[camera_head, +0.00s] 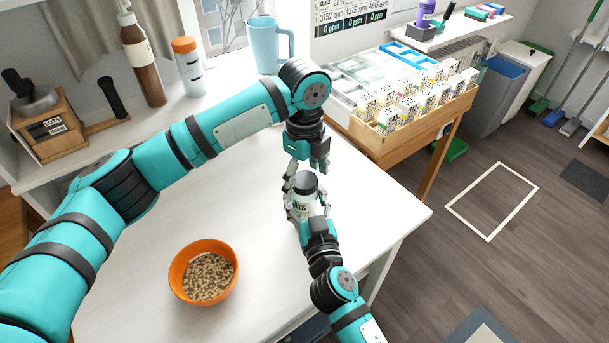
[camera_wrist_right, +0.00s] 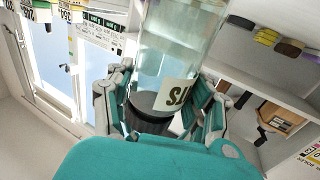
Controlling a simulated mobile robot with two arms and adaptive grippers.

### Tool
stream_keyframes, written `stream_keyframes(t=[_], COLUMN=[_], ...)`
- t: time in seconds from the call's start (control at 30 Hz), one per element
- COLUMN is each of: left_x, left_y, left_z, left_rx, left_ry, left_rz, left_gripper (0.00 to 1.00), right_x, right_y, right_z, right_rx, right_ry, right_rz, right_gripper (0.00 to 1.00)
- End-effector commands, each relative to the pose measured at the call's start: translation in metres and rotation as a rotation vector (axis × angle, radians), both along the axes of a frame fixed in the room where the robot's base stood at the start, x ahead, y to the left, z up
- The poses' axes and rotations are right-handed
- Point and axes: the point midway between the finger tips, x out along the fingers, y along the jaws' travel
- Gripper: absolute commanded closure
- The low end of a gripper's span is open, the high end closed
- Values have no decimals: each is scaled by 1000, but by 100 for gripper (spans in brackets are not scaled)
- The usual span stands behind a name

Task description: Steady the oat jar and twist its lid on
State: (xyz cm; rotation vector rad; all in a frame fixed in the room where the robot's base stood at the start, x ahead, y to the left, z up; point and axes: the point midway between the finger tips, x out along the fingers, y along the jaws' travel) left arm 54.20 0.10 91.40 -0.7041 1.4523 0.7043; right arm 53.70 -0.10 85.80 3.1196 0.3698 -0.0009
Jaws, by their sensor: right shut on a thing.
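The oat jar (camera_head: 300,208) stands upright near the right edge of the white table, with a white label showing dark letters. Its dark lid (camera_head: 306,183) sits on top; how tightly it is seated cannot be told. My right gripper (camera_head: 307,208) is shut around the jar body from the front. In the right wrist view the clear jar (camera_wrist_right: 182,45) appears upside down between my right fingers (camera_wrist_right: 165,108), with the dark lid (camera_wrist_right: 148,118) below it.
An orange bowl (camera_head: 177,272) of grain stands at the front of the table. A blue mug (camera_head: 263,45), a white bottle (camera_head: 188,72) and a brown bottle (camera_head: 143,65) stand at the back. A wooden tray table (camera_head: 400,147) with small boxes is at the right.

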Motion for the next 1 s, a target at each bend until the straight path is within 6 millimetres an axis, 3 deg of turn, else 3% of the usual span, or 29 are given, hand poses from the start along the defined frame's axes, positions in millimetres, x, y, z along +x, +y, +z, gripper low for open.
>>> stream_keyframes(t=[0.37,0.8,1.0], left_x=[0,0,0], left_y=[-1,-1,-1], left_z=[10,96,117], left_rx=[-1,0,0], left_ry=[-1,-2,0], left_rz=[-1,-1,0], left_gripper=[19,19,19], right_x=[0,0,0], right_y=[0,0,0], right_z=[0,0,0], right_rx=[1,1,1], right_ry=[0,0,0], right_rz=[0,0,0], right_gripper=[100,100,100])
